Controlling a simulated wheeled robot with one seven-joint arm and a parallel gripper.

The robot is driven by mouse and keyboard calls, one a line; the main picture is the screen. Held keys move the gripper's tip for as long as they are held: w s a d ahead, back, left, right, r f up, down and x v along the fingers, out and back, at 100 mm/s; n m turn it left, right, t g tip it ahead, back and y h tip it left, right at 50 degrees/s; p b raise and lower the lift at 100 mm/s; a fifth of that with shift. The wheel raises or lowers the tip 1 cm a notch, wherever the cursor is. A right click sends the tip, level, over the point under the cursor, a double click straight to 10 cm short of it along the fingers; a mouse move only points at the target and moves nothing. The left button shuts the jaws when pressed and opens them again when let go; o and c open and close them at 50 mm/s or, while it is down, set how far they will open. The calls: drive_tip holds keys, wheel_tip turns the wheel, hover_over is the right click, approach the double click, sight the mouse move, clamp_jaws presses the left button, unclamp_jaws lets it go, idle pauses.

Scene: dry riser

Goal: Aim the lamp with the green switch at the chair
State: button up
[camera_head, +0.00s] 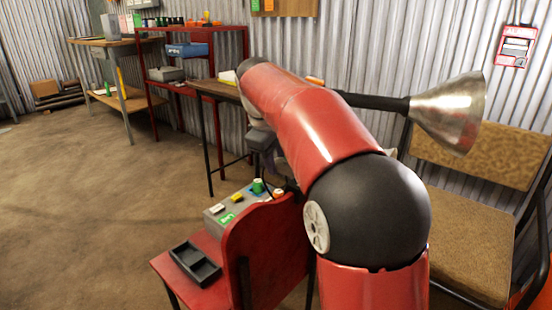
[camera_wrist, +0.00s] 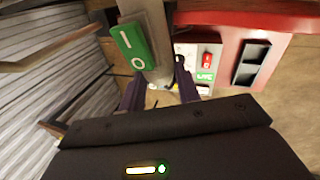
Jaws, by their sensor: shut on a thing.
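A lamp with a silver cone shade (camera_head: 448,112) on a black neck sticks out to the right from behind my arm in the head view. Its wide mouth faces right and its lower rim overlaps the chair's back edge in the picture. The chair (camera_head: 462,245) has a tan seat and back and stands at the right. In the wrist view a green switch (camera_wrist: 131,46) marked 1 and 0 sits on a grey lamp part. My gripper (camera_wrist: 158,88) is shut on that grey part, below the switch. In the head view my arm hides most of the grip and the lamp's base.
A red shelf (camera_head: 190,100) and a workbench (camera_head: 120,100) stand behind. A red alarm box (camera_head: 515,48) hangs on the wall. Floor at left is clear.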

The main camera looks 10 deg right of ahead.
clamp_jaws()
drive_tip(key=shift+s, duration=0.1)
drive_tip(key=shift+s+a+n+t+y+p, duration=0.15)
drive_tip(key=shift+s+a+n+y+p, duration=0.25)
drive_tip(key=shift+s+n, duration=1)
drive_tip(key=shift+s+a+n+t+y+p, duration=0.2)
drive_tip(key=shift+s+n+y+p, duration=0.4)
drive_tip(key=shift+n, duration=1.55)
drive_tip(key=shift+s+a+n+t+y+p, duration=0.15)
drive_tip(key=shift+s+a+n+y+p, duration=0.35)
drive_tip(key=shift+s+n, duration=1)
drive_tip(key=shift+w+d+n, duration=0.25)
drive_tip(key=shift+n, duration=0.1)
drive_tip(key=o, duration=1)
unclamp_jaws()
